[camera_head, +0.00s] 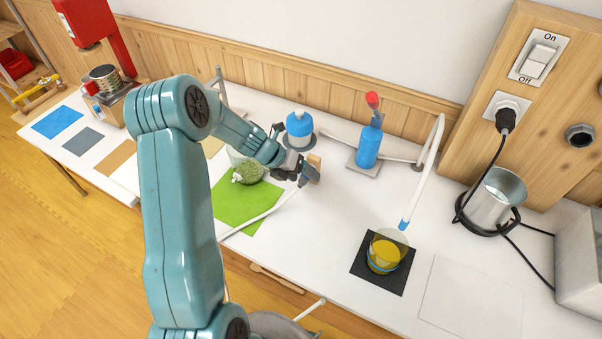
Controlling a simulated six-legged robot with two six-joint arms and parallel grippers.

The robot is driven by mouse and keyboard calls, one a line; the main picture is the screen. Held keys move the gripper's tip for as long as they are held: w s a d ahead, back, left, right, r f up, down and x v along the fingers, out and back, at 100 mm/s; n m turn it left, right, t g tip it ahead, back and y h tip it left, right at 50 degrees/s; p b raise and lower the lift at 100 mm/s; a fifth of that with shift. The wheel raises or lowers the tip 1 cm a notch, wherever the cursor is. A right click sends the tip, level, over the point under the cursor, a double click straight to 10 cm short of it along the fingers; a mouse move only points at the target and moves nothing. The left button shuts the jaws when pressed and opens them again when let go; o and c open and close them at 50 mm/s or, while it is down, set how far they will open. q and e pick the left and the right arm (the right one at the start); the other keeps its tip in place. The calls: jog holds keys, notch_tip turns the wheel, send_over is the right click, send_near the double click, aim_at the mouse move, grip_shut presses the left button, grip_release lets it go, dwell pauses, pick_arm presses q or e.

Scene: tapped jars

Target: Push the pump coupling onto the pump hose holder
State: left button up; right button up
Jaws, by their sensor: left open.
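My left gripper (308,172) is open above the table, at the right edge of the green mat. A small tan piece shows at its fingertips, and I cannot tell whether it is separate from the gripper. A white hose or rod (262,216) runs from below the gripper down left over the mat. A blue pump-like device with a red top (368,146) stands on a grey plate right of the gripper. A bent white tube with a blue tip (424,172) hangs over a jar of yellow liquid (386,251). I cannot tell which part is the coupling or the holder. My right gripper is out of view.
A jar with green contents (248,173) stands behind my forearm on the green mat (228,204). A blue-and-white bottle (299,130) stands behind the gripper. A metal jug (492,202) stands at right by a switch panel (538,57). The front-right white outline (472,300) is clear.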

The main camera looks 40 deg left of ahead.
pick_arm(q)
jog(key=shift+a+r, duration=0.1)
jog(key=shift+r, duration=0.05)
jog(key=shift+s+a+r+p, duration=0.1)
jog(key=shift+s+r+p, duration=0.2)
jog(key=shift+r+p, duration=0.15)
jog(key=shift+a+r, duration=0.1)
jog(key=shift+s+r+p, duration=0.1)
jog(key=shift+p, duration=0.25)
jog(key=shift+s+a+r+p, duration=0.2)
jog(key=shift+s+r+p, duration=0.1)
jog(key=shift+r+p, duration=0.15)
jog(key=shift+s+a+r+p, duration=0.25)
jog(key=shift+s+r+p, duration=0.1)
jog(key=shift+r+p, duration=0.2)
jog(key=v, duration=1.6)
jog(key=shift+s, duration=0.15)
